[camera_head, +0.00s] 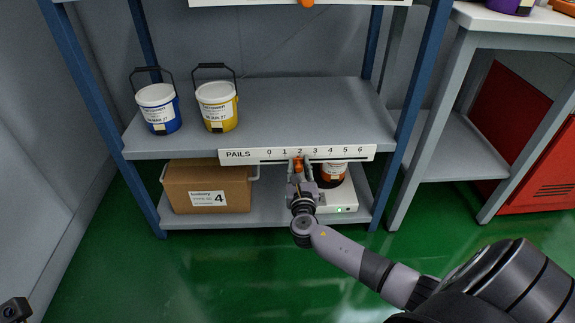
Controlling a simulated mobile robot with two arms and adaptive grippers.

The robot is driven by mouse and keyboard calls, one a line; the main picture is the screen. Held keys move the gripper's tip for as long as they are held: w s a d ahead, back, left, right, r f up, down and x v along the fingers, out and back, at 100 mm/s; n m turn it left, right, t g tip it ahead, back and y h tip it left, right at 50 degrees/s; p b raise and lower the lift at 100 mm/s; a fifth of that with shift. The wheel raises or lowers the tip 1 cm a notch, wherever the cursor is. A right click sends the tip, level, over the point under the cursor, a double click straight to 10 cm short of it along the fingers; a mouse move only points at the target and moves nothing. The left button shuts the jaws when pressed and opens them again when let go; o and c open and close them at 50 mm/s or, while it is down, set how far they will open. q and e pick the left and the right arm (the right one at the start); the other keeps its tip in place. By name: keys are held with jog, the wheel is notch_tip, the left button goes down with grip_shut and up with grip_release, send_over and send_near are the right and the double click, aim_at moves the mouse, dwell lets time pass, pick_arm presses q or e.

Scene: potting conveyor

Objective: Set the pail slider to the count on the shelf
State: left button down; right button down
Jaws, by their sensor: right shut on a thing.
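The pail slider (298,161) is a small orange piece on the white PAILS scale (236,156), marked 0 to 6, along the front edge of the middle shelf. It stands under the 2. My right gripper (299,175) is shut on it from the front, hiding its lower part. On that shelf (290,110) stand two upright pails, a blue pail (160,111) and a yellow pail (217,109), both at the left with their handles up. A dark part at the lower left corner (15,310) may belong to my left gripper; its jaws cannot be made out.
Below are a cardboard box (232,178) labelled 4, an orange-labelled container (332,174) and a white device (340,198) with green lights. Another white strip (250,2) with an orange knob (307,2) is above. A grey table (510,22) and red cabinet (530,200) stand right.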

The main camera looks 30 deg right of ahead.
jog(key=shift+s+d, duration=0.2)
jog(key=shift+d, duration=0.05)
jog(key=c, duration=1.4)
grip_release()
jog(key=shift+a, duration=0.1)
jog(key=v, duration=1.2)
